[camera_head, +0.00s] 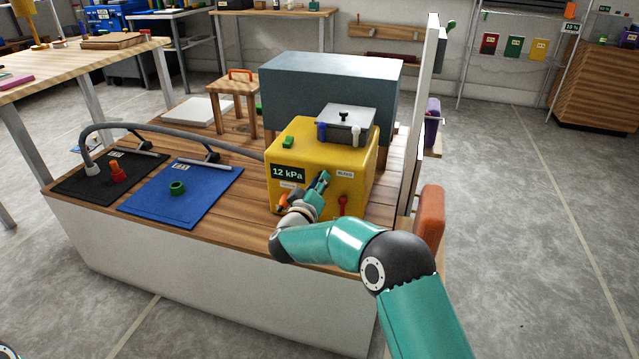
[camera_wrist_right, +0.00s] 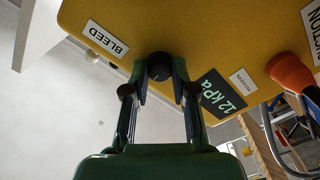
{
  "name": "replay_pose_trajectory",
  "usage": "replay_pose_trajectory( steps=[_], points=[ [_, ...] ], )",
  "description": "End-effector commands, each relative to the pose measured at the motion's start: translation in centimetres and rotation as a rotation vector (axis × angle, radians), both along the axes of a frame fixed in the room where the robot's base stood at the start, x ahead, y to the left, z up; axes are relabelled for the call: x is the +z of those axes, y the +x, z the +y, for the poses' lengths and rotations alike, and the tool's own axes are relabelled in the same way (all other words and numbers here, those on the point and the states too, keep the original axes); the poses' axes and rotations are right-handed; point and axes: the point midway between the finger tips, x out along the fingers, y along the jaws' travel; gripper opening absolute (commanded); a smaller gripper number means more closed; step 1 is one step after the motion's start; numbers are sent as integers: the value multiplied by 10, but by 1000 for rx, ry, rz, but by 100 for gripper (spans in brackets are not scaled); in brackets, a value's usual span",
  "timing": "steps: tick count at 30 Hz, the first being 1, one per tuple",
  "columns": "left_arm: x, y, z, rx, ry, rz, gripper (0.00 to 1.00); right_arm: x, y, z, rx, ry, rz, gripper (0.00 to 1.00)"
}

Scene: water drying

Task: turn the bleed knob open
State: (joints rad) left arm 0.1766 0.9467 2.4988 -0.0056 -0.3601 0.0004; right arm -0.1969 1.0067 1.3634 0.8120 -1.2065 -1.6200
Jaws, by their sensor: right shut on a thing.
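The yellow machine (camera_head: 300,145) stands on the wooden bench top and shows a dark "12 kPa" display (camera_head: 288,173) and a "BLEED" label (camera_head: 345,174). In the right wrist view its front is upside down, with the "BLEED" label (camera_wrist_right: 105,39) and the display (camera_wrist_right: 220,97) on either side of the round black bleed knob (camera_wrist_right: 160,66). My right gripper (camera_wrist_right: 160,80) is shut on this knob, one finger on each side. In the head view my right gripper (camera_head: 320,183) is at the front of the machine and hides the knob. My left gripper is out of view.
A red lever (camera_head: 343,204) is on the machine's front, right of my gripper. An orange fitting (camera_wrist_right: 290,72) is near the display side. A blue mat (camera_head: 190,200) with a green ring (camera_head: 177,188) lies left. A white upright panel (camera_head: 420,110) stands right.

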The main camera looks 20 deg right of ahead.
Motion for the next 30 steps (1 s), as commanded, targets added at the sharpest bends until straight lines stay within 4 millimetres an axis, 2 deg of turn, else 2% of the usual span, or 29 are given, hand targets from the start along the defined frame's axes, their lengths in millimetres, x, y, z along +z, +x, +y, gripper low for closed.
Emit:
replay_pose_trajectory(
  steps=[14, 30],
  points=[
    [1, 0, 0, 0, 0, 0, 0, -1, 0, 2, 4, 79, -50, 0],
    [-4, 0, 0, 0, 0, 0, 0, -2, 0, 2, 5, 454, -303, 0]
  ],
)
